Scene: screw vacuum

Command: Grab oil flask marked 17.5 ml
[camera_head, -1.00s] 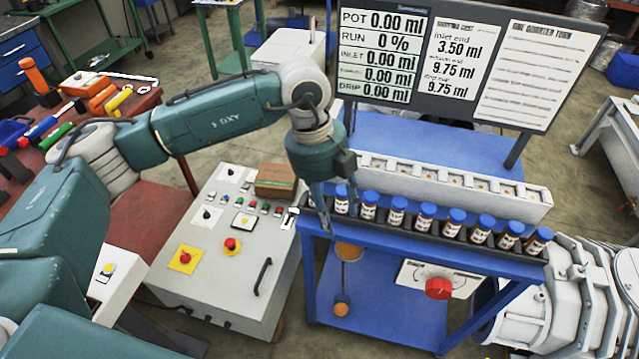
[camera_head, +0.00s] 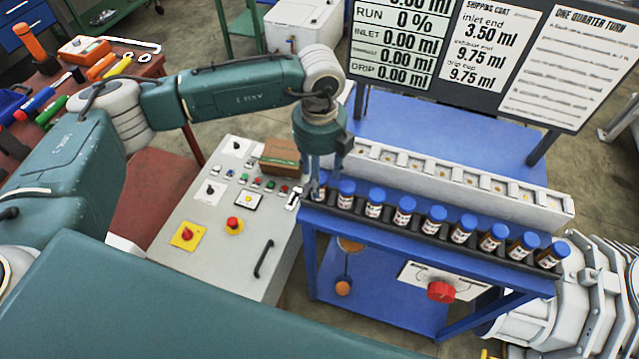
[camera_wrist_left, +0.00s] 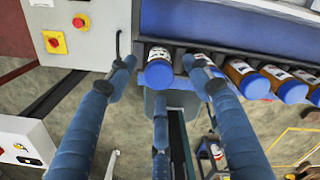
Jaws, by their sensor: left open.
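Several brown oil flasks with blue caps and white labels stand in a dark rack (camera_head: 420,241) along the blue table's front edge. Their label writing is too small to read, so I cannot tell which is marked 17.5 ml. My left gripper (camera_head: 320,178) points down at the leftmost flask (camera_head: 318,190), partly covering it. In the left wrist view, the left gripper (camera_wrist_left: 158,62) is open, with one fingertip on each side of a blue-capped flask (camera_wrist_left: 158,72). I cannot tell whether the fingers touch it. Its neighbours (camera_wrist_left: 250,80) stand to the right. My right gripper is out of view.
A white slotted holder (camera_head: 470,184) runs behind the rack. A grey control cabinet (camera_head: 225,215) with buttons and a brown box (camera_head: 280,157) stands left of the blue table (camera_head: 430,135). A sign board (camera_head: 455,70) rises behind. A white machine (camera_head: 590,280) is at right.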

